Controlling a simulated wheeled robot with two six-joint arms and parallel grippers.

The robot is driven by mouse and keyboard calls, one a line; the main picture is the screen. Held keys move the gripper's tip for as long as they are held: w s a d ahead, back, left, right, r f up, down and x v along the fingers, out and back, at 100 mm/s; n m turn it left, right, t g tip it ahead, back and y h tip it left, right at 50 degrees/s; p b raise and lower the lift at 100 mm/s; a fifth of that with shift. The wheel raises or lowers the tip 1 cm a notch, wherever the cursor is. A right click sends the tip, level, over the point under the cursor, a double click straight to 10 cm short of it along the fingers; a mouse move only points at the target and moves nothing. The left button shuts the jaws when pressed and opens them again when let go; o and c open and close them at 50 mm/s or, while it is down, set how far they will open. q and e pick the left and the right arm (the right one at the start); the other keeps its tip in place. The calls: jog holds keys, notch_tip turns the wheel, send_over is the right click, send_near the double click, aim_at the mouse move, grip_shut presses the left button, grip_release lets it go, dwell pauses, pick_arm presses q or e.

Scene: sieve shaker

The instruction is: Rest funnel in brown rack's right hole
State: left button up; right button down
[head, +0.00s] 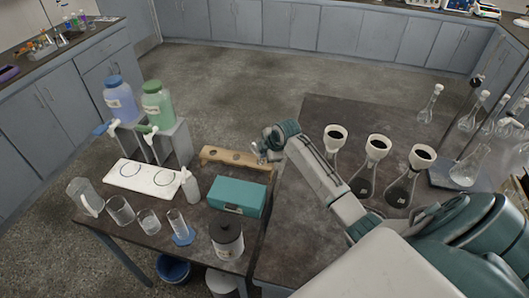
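The brown rack (222,155) is a low wooden board at the back right of the left table. Its left and middle holes show; its right end lies under or behind my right gripper (262,153). The gripper is small in view and pointed at that end. I cannot tell if its fingers are open or shut, or if they hold a funnel. Cream funnel-like tops with dark insides sit on three flasks on the right table: left (335,133), middle (377,143) and right (422,153). My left gripper is out of view.
A teal box (236,196) stands just in front of the rack. A grey stand (178,140) with blue and green bottles is left of it. A white tray (143,178), a wash bottle (190,186) and glassware fill the front left.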

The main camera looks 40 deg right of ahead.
jog(key=shift+f+b, duration=0.55)
jog(key=shift+f, duration=0.5)
jog(key=shift+f, duration=0.25)
jog(key=shift+f+b, duration=0.35)
jog(key=shift+f, duration=0.15)
jog(key=shift+f+p, duration=0.35)
jog(key=shift+f, duration=0.1)
dwell(2.2)
jog(key=c, duration=1.6)
grip_release()
jog(key=shift+d, duration=0.1)
jog(key=shift+r, duration=0.1)
